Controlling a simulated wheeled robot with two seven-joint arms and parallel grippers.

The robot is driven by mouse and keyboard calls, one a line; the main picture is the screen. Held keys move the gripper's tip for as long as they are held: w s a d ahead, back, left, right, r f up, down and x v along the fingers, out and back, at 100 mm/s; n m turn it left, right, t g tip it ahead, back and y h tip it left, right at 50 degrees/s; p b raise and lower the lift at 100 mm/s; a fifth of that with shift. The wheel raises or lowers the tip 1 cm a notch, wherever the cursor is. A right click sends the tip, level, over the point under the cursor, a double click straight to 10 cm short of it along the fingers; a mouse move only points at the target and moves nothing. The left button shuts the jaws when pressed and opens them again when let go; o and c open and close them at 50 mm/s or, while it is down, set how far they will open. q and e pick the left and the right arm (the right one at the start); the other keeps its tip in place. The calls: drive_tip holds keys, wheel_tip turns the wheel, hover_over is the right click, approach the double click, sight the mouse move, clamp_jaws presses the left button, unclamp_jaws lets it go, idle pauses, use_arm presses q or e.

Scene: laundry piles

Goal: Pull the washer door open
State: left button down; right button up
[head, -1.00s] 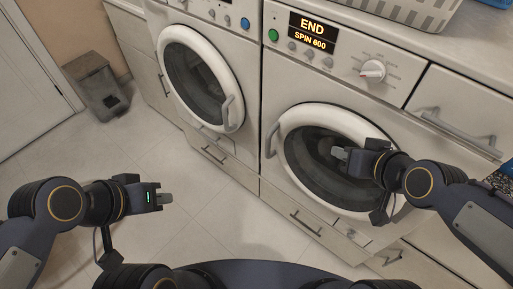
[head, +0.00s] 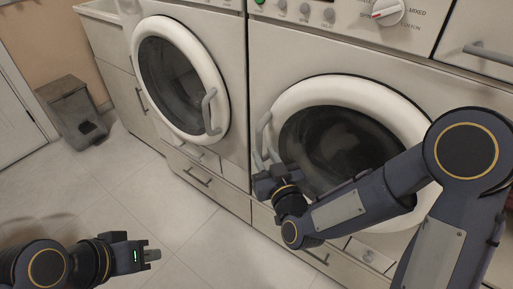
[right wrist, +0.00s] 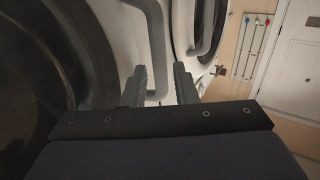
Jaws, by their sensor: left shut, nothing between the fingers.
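The washer (head: 258,80) is the right machine, with a round white-rimmed door (head: 350,90) that is shut. Its grey bar handle (head: 262,132) stands at the door's left edge. My right gripper (head: 266,168) is at the lower end of this handle. In the right wrist view its two fingers (right wrist: 161,85) are apart, with the handle (right wrist: 156,45) showing between them; I cannot tell whether either finger touches it. My right forearm hides the lower right of the door. My left gripper (head: 152,255) is shut and empty, low over the floor at the left.
A second front-loading machine (head: 236,60) stands to the left, its door (head: 215,70) shut, its handle (head: 209,110) facing the washer. Drawers run below both machines. A grey bin (head: 75,112) stands by the wall. The tiled floor (head: 130,195) before the machines is clear.

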sight(260, 146)
drive_tip(key=x, duration=0.7)
clamp_jaws()
